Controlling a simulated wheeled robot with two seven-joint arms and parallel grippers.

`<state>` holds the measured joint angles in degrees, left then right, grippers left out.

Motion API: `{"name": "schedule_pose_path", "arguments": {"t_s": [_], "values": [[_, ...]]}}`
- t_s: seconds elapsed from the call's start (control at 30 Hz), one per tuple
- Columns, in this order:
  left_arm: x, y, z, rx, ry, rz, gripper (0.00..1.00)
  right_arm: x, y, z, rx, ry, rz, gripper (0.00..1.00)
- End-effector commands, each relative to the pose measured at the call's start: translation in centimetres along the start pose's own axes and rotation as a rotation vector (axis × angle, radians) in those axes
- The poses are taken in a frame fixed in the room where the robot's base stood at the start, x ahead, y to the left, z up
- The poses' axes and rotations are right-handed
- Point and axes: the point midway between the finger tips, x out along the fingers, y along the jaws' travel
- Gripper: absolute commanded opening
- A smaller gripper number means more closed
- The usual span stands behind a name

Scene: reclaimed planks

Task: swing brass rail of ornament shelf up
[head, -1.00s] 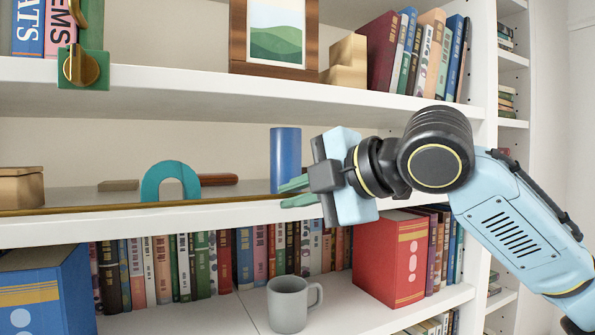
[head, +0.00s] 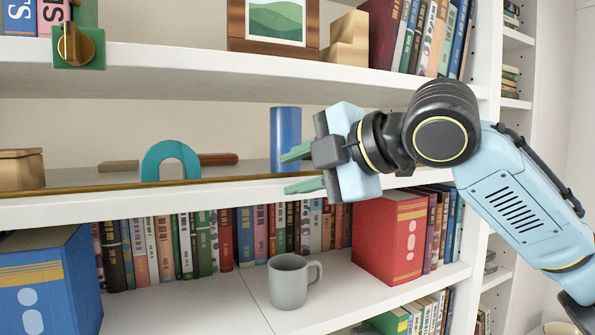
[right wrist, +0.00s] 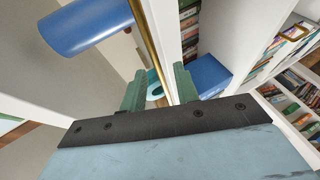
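The brass rail (head: 120,184) lies low along the front edge of the middle shelf (head: 110,210), the ornament shelf. My right gripper (head: 300,170) is at the rail's right part, with its green fingers apart, one above and one below the rail's level. In the right wrist view the rail (right wrist: 152,42) runs between the two open fingers of the gripper (right wrist: 159,88); I cannot see contact. On the shelf behind the rail are a blue cylinder (head: 286,138), a teal arch (head: 171,158) and a wooden box (head: 20,170). My left gripper is not in view.
A green plate with a brass knob (head: 78,46) sits on the upper shelf's front edge at left. Below are a grey mug (head: 288,281), a red box (head: 390,238), a blue box (head: 45,285) and a row of books (head: 165,250). The space before the shelf is clear at left.

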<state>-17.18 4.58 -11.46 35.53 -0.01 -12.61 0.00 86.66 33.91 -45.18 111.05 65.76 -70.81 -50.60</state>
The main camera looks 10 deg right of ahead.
Motion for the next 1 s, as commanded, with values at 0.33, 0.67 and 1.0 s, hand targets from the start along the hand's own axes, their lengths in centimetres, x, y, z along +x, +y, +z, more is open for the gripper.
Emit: {"name": "schedule_pose_path", "arguments": {"t_s": [0.33,0.67,1.0], "values": [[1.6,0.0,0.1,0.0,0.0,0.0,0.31,-6.8,-0.1,0.1,-0.002,-0.005,0.006,0.31],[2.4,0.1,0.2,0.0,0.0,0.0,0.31,-12.2,0.0,0.0,-0.001,-0.002,0.004,0.31],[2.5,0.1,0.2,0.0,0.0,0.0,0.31,-13.1,0.0,0.0,-0.001,-0.002,0.003,0.31]]}}
